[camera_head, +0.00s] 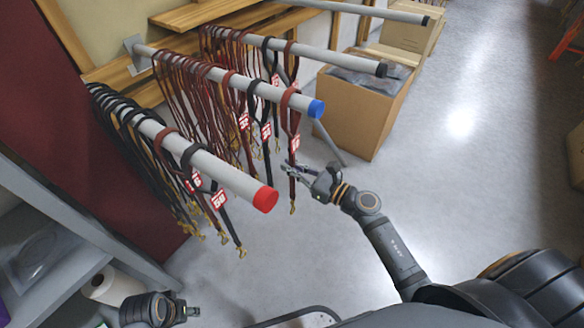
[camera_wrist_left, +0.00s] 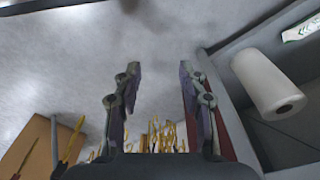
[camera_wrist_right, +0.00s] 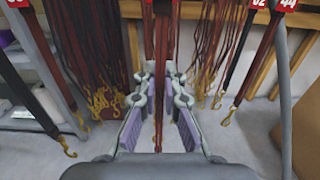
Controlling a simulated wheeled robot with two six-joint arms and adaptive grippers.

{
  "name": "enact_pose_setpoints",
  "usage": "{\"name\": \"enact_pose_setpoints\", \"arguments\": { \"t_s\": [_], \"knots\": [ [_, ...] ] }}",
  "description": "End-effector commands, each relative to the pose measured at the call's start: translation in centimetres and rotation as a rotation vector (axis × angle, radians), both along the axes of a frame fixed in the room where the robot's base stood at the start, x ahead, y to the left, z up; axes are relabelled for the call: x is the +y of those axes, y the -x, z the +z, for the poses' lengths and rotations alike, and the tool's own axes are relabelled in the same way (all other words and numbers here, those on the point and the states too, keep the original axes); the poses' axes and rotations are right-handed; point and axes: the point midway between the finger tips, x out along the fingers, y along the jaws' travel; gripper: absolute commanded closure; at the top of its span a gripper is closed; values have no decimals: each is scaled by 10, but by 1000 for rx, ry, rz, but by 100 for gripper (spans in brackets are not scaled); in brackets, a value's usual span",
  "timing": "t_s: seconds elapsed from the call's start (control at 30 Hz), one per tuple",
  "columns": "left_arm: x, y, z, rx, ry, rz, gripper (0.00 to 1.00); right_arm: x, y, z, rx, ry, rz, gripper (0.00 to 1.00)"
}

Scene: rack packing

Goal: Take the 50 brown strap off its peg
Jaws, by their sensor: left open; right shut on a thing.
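A brown strap (camera_head: 294,118) hangs from the outer part of the blue-capped peg (camera_head: 230,80), its loop around the bar. Its red tag is too small to read surely. My right gripper (camera_head: 292,171) is shut on this strap below the tag. In the right wrist view the brown strap (camera_wrist_right: 161,60) runs down between the fingers (camera_wrist_right: 160,100). My left gripper (camera_head: 190,311) is low at the bottom left of the head view, away from the straps. In the left wrist view its fingers (camera_wrist_left: 160,85) are open and empty.
A black strap (camera_head: 266,120) hangs close behind the brown one, with several brown straps further in. A red-capped peg (camera_head: 225,172) is in front, a black-capped peg (camera_head: 310,54) behind. A cardboard box (camera_head: 350,115) stands on the floor. A white roll (camera_wrist_left: 268,84) lies on a shelf.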

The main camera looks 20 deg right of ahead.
Motion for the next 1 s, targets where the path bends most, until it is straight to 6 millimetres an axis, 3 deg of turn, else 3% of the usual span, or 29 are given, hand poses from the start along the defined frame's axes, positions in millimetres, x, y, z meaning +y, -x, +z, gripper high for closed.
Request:
{"name": "enact_pose_setpoints", "arguments": {
  "t_s": [0.5,1.0],
  "knots": [
    [18,-1,-82,-17,-31,21,58,-1,2,32,0,2,0,100],
    [-2,-2,2,-8,3,0,58,-34,43,28,-4,4,2,100]
  ]
}}
